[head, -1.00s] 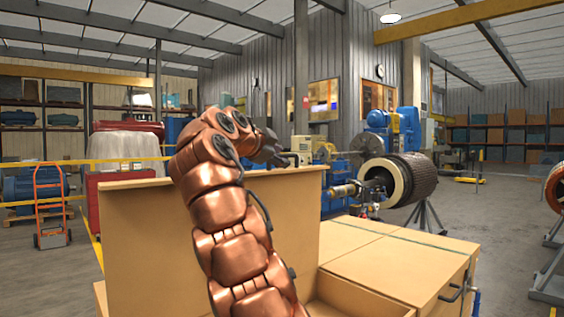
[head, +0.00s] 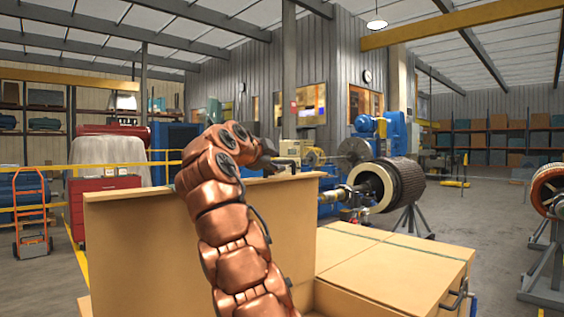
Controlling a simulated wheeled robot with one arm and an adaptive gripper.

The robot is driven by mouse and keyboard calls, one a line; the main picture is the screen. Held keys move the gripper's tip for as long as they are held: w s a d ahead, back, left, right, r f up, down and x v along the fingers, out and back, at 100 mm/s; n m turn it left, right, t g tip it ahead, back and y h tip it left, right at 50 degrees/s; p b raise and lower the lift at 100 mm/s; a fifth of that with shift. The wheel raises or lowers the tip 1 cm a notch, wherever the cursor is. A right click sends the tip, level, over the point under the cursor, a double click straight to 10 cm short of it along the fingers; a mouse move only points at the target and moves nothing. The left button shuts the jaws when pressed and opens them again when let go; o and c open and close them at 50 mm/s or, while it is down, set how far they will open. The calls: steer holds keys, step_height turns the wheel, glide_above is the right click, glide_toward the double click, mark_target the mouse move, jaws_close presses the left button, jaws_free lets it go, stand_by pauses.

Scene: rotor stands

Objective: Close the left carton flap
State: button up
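The carton's left flap (head: 140,245) is a wide tan panel standing upright on the left side of the open carton (head: 345,300). My copper arm rises in front of it and bends over to the right near its top. My dark gripper (head: 284,164) is at the flap's top edge, toward its right end. It is small and seen from behind, so I cannot tell its fingers' opening or whether it touches the flap. Most of the carton's inside is hidden by my arm and the frame's lower edge.
A flat tan top (head: 390,262) with a dark strap line and a black handle (head: 458,294) lies to the right. Behind it a rotor (head: 400,183) sits on a stand. A red cabinet (head: 100,200) and an orange hand truck (head: 32,215) stand at left.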

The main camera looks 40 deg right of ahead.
mark_target(281, 163)
steer(key=shift+p+x, duration=0.5)
steer(key=shift+x, duration=1.5)
jaws_close()
